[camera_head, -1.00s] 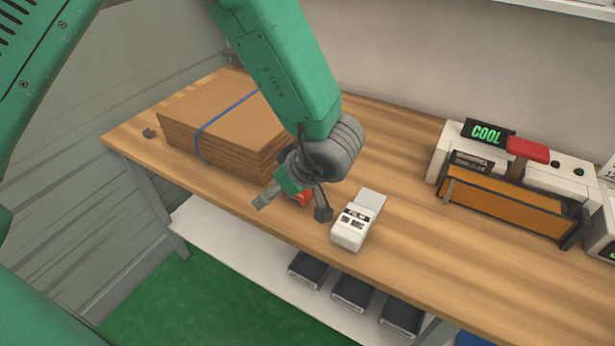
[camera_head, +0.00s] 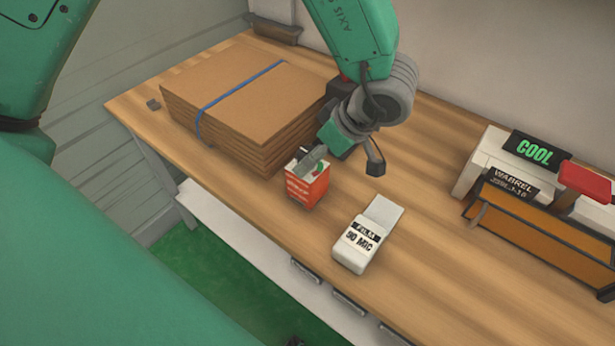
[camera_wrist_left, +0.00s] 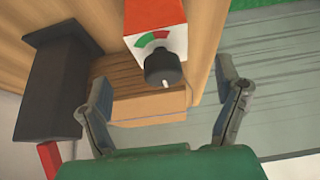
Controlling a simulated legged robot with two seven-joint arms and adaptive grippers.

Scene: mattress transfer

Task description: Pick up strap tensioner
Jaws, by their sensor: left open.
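My left gripper (camera_head: 347,160) is open and empty above the table, just right of the cardboard stack. Its spread fingers also show in the left wrist view (camera_wrist_left: 168,92). A red-orange box with white lettering (camera_head: 305,187) stands on the table in front of the stack. In the left wrist view the box (camera_wrist_left: 158,18) shows a white panel with a red-green dial and a black knob, beyond the fingers. A dark tool (camera_wrist_left: 52,85) with a red part is at left there; my wrist partly hides it in the head view. I cannot tell which is the strap tensioner.
The strapped cardboard stack (camera_head: 235,95) is left of the gripper. A white film unit (camera_head: 358,245) is in front of it. A sealer labelled COOL (camera_head: 490,160) with an orange front is at right. Bare wooden tabletop (camera_head: 440,240) lies between the film unit and the sealer.

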